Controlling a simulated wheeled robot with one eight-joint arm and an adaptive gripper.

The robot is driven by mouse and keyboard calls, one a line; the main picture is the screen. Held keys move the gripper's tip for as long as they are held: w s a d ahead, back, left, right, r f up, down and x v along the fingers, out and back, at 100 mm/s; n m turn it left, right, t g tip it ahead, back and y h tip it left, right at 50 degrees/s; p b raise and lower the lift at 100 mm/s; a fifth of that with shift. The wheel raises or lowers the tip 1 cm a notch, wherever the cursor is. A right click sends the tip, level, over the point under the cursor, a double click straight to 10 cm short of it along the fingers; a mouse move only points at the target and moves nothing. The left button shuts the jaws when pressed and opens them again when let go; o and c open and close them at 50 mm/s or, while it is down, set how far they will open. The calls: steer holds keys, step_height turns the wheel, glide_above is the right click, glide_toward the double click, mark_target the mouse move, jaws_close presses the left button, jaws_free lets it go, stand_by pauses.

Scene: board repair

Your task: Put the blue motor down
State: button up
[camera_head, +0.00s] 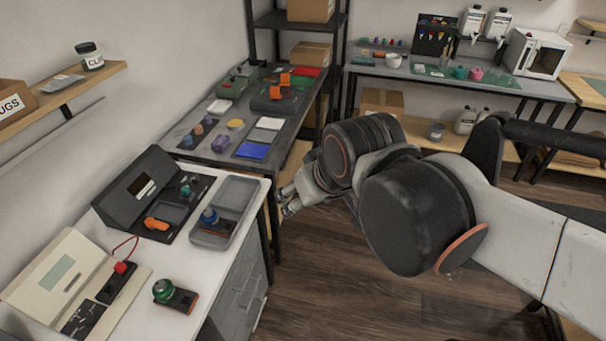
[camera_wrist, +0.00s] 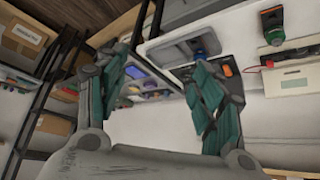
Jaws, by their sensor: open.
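The blue motor (camera_head: 209,217) stands in the grey open tray (camera_head: 238,196) on the white cabinet top at left. It also shows small in the wrist view (camera_wrist: 198,51), inside the tray near the top. My gripper (camera_head: 288,200) is in the air to the right of the cabinet, apart from the motor and tray. In the wrist view my gripper's two green-padded fingers (camera_wrist: 160,75) are spread wide with nothing between them. The lower part of the motor is partly hidden by the tray's rim in the head view.
A black case (camera_head: 135,195) with an orange part stands left of the tray. A green-topped motor (camera_head: 164,290) and a beige device (camera_head: 62,265) are nearer. A grey table (camera_head: 190,140) with coloured trays and parts stands behind. Open wooden floor (camera_head: 330,270) lies right of the cabinet.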

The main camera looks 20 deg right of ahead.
steer(key=shift+s+d+f+m, duration=0.15)
steer(key=shift+s+d, duration=0.1)
steer(key=shift+s, duration=0.3)
steer(key=shift+s+d+f+m, duration=0.1)
steer(key=shift+s+d, duration=0.1)
steer(key=shift+s, duration=0.4)
steer(key=shift+s+d+f+m, duration=0.15)
steer(key=shift+s+d, duration=0.1)
steer(key=shift+s, duration=0.3)
steer(key=shift+r, duration=0.1)
